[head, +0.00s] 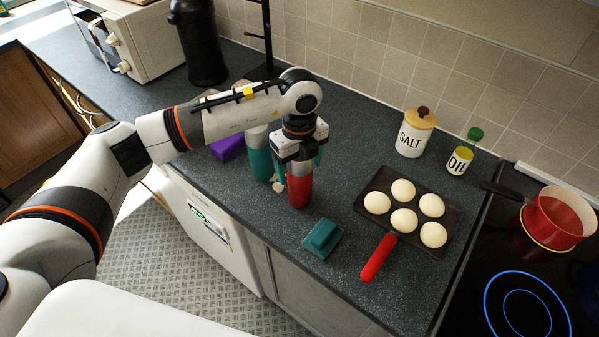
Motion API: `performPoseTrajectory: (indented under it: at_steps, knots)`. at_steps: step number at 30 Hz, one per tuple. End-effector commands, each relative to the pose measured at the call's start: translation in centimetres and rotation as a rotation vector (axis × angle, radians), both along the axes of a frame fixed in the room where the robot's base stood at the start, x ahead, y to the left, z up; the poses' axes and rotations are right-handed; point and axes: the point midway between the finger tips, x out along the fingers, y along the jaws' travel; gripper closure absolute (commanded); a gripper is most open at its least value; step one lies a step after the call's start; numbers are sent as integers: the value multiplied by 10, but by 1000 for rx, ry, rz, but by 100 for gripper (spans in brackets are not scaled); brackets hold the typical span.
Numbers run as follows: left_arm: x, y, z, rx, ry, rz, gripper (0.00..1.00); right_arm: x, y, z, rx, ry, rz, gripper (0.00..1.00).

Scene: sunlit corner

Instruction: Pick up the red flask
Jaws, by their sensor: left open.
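The red flask (299,191) stands upright on the dark countertop, with a red body and a silver upper part. My left gripper (297,163) is above it, pointing down. Its jaws are open, with a teal finger on each side of the flask's upper part. Whether the fingers touch the flask cannot be told. The flask's top is hidden by the gripper. My right gripper is not in view.
A teal flask (259,163) stands close on the left, by a purple item (228,146). A teal block (322,238), a red-handled tool (378,257) and a tray (447,237) of several white rounds lie to the right. A salt jar (412,138) stands behind.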

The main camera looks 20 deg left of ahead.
Motion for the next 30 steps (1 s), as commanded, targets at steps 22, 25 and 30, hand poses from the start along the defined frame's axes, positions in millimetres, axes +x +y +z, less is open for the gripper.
performPoseTrajectory:
  at_steps: [22, 25, 30]
  knots:
    - [1, 0, 0, -1, -3, 0, 80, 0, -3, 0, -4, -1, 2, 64]
    - [1, 0, 2, -2, -4, 0, 80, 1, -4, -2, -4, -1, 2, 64]
    - [1, -1, 23, -2, -7, -1, 80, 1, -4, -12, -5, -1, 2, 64]
